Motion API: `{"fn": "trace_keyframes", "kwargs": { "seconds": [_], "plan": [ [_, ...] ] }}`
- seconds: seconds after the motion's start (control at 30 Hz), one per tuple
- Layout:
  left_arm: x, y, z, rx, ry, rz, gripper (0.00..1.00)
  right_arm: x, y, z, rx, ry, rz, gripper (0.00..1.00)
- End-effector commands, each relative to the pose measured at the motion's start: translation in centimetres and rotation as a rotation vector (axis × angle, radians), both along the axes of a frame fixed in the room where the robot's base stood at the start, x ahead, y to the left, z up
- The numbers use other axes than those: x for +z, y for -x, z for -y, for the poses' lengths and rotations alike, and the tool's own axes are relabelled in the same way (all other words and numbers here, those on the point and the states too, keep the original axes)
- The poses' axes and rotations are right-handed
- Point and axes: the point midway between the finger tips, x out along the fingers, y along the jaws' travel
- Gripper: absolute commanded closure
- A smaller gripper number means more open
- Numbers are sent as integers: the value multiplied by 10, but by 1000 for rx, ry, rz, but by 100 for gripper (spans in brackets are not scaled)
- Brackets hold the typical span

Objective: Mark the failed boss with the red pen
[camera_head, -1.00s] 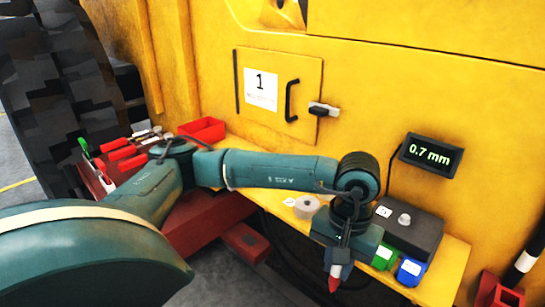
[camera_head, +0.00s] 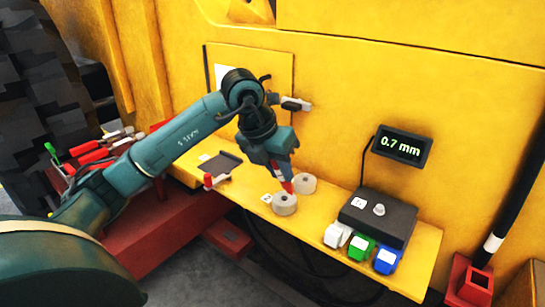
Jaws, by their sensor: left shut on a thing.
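My left gripper (camera_head: 278,166) is shut on the red pen (camera_head: 287,186), which points down with a slight tilt. Its tip is at the back edge of the front grey round boss (camera_head: 285,206); I cannot tell whether it touches. A second grey boss (camera_head: 305,184) stands just behind and to the right, partly beside the pen. Both have a hole or dimple on top. A small white label (camera_head: 266,198) lies left of the front boss. No visible sign here tells which boss failed. My right gripper is not in view.
The yellow shelf (camera_head: 427,262) also holds a dark gauge box (camera_head: 392,222) with white (camera_head: 337,235), green (camera_head: 362,247) and blue (camera_head: 386,259) blocks in front. A display (camera_head: 403,146) reads 0.7 mm. A dark plate (camera_head: 222,163) and small red item (camera_head: 215,181) lie left of the bosses.

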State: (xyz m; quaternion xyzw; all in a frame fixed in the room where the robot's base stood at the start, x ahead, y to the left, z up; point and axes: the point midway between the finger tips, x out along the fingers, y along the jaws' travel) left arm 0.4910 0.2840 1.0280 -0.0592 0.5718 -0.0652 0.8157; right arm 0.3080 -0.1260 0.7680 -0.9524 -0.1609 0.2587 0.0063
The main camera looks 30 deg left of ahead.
Motion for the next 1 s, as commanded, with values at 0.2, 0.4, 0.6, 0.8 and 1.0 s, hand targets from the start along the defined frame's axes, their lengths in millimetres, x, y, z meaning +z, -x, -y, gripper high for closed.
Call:
{"fn": "trace_keyframes", "kwargs": {
  "seconds": [0.2,0.4,0.6,0.8,1.0],
  "plan": [
    [11,-5,-17,329,13,38,100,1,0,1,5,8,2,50],
    [10,-6,-21,406,14,47,100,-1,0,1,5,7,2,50],
    [-5,-6,-21,404,15,46,100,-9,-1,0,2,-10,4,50],
    [-27,-6,-21,403,16,45,100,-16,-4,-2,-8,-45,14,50],
    [-43,-6,-21,402,15,44,100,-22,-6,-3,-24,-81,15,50]
  ]
}}
